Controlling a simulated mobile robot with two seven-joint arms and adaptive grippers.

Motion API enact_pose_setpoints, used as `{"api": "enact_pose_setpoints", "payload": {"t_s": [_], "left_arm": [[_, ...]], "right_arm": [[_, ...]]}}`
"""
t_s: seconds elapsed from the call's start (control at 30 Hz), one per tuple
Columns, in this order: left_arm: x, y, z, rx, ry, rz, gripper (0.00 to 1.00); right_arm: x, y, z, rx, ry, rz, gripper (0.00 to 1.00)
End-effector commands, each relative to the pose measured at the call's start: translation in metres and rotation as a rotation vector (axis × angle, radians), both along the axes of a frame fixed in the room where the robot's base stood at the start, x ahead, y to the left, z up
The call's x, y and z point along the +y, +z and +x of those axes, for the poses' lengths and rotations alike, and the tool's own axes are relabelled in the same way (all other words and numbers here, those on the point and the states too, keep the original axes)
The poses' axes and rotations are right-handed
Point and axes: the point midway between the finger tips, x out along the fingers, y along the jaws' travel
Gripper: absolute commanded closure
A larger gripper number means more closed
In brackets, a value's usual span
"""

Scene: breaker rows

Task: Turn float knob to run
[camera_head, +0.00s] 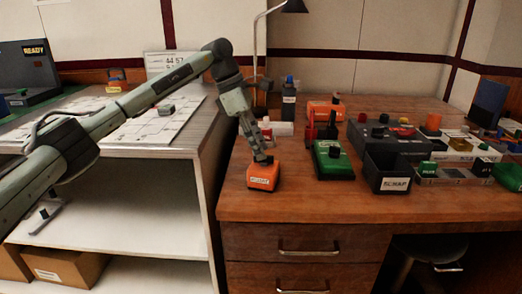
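A small orange box (263,178) with a white label on its front stands near the front left of the wooden desk. The label is too small to read surely, so I cannot tell if this is the float knob's box. My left gripper (263,159) points down with its fingertips at the top of this box. The fingers cover the box's top, so any knob there is hidden. I cannot tell whether the fingers are closed on something. My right gripper is not in view.
A green box (332,160) with a dark knob stands just right of the orange box. A black labelled bin (389,172) and a grey box with several knobs (386,138) are further right. A dark bottle (289,98) stands behind. The desk's front strip (310,204) is clear.

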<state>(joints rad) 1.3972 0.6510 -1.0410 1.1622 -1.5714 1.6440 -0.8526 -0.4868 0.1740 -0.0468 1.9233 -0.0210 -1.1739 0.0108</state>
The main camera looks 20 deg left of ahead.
Motion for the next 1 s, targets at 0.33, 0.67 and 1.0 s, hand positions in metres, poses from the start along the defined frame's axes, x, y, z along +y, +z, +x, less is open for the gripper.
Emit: {"api": "enact_pose_setpoints", "payload": {"t_s": [0.33,0.67,1.0], "left_arm": [[0.028,0.068,-0.006,-0.002,0.003,-0.001,0.68],[0.039,0.095,-0.009,0.001,0.001,-0.001,0.68],[0.035,0.095,-0.009,0.0,-0.002,0.0,0.68]], "right_arm": [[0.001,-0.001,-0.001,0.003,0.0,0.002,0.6],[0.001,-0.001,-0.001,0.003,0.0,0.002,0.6],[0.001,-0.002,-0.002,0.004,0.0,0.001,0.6]]}}
